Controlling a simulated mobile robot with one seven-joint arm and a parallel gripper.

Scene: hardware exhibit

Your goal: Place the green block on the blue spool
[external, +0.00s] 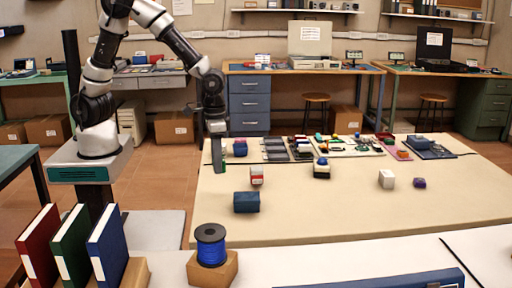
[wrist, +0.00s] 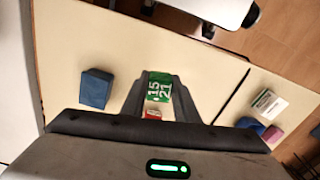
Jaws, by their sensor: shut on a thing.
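The green block (wrist: 159,88), with white digits on its face, sits between the two fingers of my gripper (wrist: 156,95) in the wrist view. My gripper is shut on it. In the external view my gripper (external: 217,158) points down over the left edge of the cream table, and a bit of green (external: 223,167) shows at its fingertips. The blue spool (external: 211,252), with black flanges, stands upright on a tan block (external: 212,270) in the foreground. The spool is nearer the camera than my gripper and well apart from it. I cannot make out the spool in the wrist view.
A dark blue block (external: 246,202) lies on the cream table (external: 330,215); it also shows in the wrist view (wrist: 96,88). A red and white block (external: 257,176) is near my gripper. Upright books (external: 72,245) stand left of the spool. The table's front is mostly clear.

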